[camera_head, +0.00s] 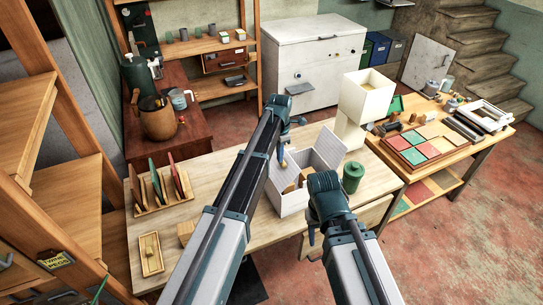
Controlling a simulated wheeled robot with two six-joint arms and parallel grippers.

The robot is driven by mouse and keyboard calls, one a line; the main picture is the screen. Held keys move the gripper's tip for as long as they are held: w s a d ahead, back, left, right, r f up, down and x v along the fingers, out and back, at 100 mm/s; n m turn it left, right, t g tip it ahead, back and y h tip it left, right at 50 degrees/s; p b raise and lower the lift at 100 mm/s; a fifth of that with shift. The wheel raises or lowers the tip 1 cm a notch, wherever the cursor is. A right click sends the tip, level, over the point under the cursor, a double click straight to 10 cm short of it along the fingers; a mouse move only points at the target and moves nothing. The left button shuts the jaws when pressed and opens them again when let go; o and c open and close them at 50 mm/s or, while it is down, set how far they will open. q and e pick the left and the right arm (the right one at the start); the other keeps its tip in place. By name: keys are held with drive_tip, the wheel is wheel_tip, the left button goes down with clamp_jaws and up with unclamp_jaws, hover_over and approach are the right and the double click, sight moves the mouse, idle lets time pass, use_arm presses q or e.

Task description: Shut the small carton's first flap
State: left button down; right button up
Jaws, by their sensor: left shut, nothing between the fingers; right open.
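The small white carton (292,204) stands on the light wooden table, partly hidden by my arms. A white flap (330,147) stands raised at its back right. The carton's top is at least partly open, and brown contents (307,173) show inside. My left gripper (283,163) is shut and empty, pointing down at the carton's far left side; I cannot tell whether it touches a flap. My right gripper (312,242) is open at the carton's near right, in front of the table's near edge. The carton's near right side is hidden behind my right arm.
A green canister (352,177) stands close right of the carton, with a white lamp (366,97) behind it. A wooden rack (160,191) with upright panels and a small wooden tray (151,254) are at the left. The table between rack and carton is mostly clear.

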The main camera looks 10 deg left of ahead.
use_arm(q)
drive_tip(key=w+d+f+b, duration=0.4)
drive_tip(key=d+f+b, duration=0.2)
drive_tip(key=shift+f, duration=0.15)
idle(0.4)
drive_tip(key=shift+w, duration=0.1)
idle(0.7)
drive_tip(key=shift+r+p, duration=0.75)
drive_tip(key=shift+r, duration=0.05)
drive_tip(key=shift+a, duration=0.1)
